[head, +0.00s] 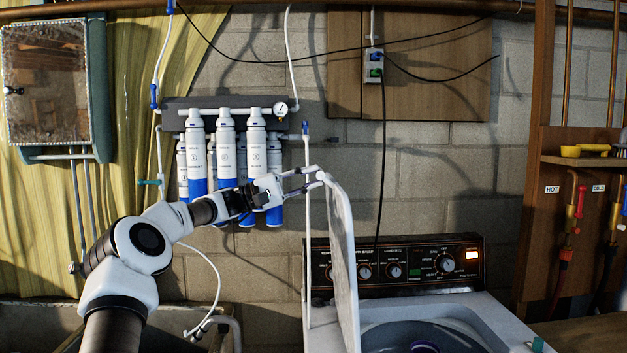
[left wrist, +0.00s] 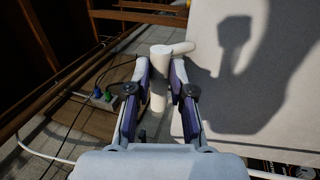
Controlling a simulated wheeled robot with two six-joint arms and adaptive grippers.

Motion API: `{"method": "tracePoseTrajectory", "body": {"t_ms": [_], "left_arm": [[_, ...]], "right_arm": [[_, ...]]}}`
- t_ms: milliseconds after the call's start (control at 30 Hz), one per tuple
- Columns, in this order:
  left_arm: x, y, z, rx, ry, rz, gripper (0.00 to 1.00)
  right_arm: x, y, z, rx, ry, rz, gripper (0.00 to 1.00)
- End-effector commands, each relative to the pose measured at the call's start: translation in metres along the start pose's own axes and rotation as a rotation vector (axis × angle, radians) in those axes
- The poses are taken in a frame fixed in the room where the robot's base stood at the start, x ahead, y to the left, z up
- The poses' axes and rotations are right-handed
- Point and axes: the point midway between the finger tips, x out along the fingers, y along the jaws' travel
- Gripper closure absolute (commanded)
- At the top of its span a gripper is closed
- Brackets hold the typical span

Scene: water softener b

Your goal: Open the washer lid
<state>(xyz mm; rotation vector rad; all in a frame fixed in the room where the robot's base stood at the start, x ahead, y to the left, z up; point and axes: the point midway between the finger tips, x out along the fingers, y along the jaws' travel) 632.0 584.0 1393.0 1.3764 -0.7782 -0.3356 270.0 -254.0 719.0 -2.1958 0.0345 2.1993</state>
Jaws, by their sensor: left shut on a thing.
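The washer (head: 480,310) is at the bottom right with its control panel behind the tub. Its white lid (head: 342,260) stands nearly upright at the left side of the tub opening, and part of the tub inside shows. My left gripper (head: 317,177) is at the lid's top edge. In the left wrist view its fingers (left wrist: 160,68) are shut on the white lid handle (left wrist: 177,47), with the lid surface (left wrist: 265,75) to the right. My right gripper does not show.
Water filter cartridges (head: 227,150) hang on the wall behind my left arm. A black cable (head: 383,160) hangs from a wall outlet above the panel. A wooden frame with red-handled valves (head: 579,205) stands at the right.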

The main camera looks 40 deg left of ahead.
Motion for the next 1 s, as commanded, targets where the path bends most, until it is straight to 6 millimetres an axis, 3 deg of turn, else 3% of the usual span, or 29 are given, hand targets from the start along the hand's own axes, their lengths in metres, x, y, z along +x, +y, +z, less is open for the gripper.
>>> {"method": "tracePoseTrajectory", "body": {"t_ms": [33, 67, 100, 133, 533, 1000], "left_arm": [[-0.001, 0.001, -0.001, 0.001, 0.003, 0.002, 1.0], [-0.001, 0.001, -0.001, 0.001, 0.003, 0.002, 0.74], [-0.001, 0.001, -0.001, 0.001, 0.003, 0.002, 0.6], [-0.001, 0.001, -0.001, 0.001, 0.003, 0.002, 0.53], [-0.009, 0.001, -0.001, -0.001, 0.003, 0.002, 0.53], [-0.114, 0.001, -0.001, 0.001, 0.005, 0.005, 0.53]], "right_arm": [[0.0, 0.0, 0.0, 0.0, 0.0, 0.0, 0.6], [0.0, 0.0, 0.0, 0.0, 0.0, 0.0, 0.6], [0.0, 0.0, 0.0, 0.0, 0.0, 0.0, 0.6], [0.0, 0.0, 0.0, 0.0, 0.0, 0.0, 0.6], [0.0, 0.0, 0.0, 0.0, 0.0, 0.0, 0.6], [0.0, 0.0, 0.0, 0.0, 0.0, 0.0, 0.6]]}}
